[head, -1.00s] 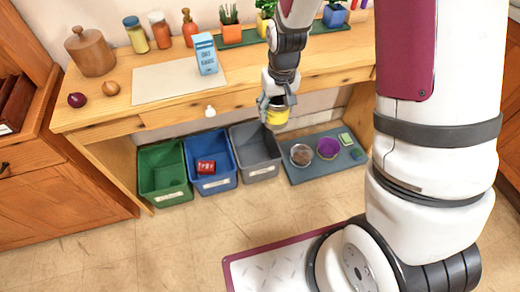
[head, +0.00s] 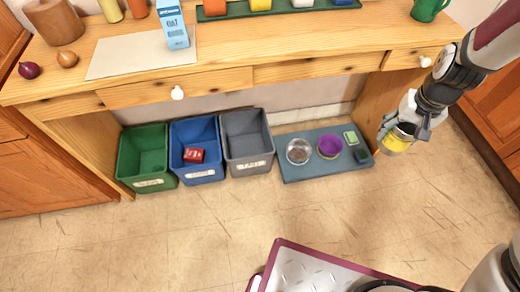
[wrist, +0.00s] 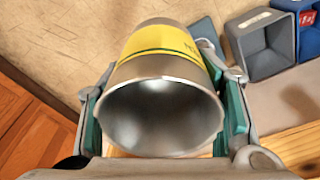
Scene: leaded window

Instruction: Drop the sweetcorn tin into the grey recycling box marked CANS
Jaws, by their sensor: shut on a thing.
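The sweetcorn tin (head: 397,138), an open metal can with a yellow label, is in my gripper (head: 408,128). The tin hangs tilted at the right of the head view, right of the blue-grey mat and well away from the boxes. In the wrist view the tin (wrist: 165,95) shows its empty inside, with the teal-padded fingers of my gripper (wrist: 165,112) shut on either side. The grey box (head: 248,143) is on the floor under the worktop, rightmost of three boxes; its label is too small to read. It shows in the wrist view's upper right (wrist: 262,50) and looks empty.
The blue box (head: 197,150) holds a red tin (head: 193,155); the green box (head: 146,160) looks empty. The blue-grey mat (head: 300,172) bears two bowls and small items right of the grey box. The wooden worktop (head: 230,62) overhangs the boxes.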

